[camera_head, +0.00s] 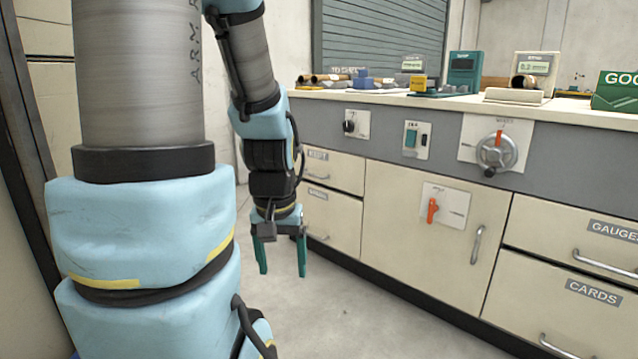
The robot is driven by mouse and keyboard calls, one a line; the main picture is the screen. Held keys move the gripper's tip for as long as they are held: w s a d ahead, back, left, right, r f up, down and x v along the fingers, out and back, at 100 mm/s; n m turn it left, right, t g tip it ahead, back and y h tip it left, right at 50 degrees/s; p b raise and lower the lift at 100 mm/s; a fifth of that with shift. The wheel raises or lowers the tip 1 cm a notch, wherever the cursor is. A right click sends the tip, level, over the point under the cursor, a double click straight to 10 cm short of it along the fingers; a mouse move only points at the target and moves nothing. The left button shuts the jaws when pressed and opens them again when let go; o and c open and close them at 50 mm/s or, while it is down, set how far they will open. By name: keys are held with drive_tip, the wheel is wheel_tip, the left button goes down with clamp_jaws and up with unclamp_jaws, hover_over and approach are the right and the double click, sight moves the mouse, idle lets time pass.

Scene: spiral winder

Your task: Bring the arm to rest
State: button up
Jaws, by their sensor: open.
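My arm fills the left and middle of the view, with its grey and light blue links hanging down. My gripper (284,272) is at the end of it, pointing down over the floor, left of the cabinet front. Its two green fingers are apart with nothing between them. It touches nothing that I can see.
A cabinet (404,222) with drawers and a door stands at the right. Its front bears a rotary switch (495,152), an orange handle (432,210) and a small black knob (349,126). Several devices stand on the countertop (560,107). The floor (345,320) below my gripper is clear.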

wheel_tip(320, 180, up, 34)
drive_tip(key=p, duration=3.2)
drive_tip(key=shift+r+p, duration=0.2)
drive_tip(key=shift+p, duration=0.2)
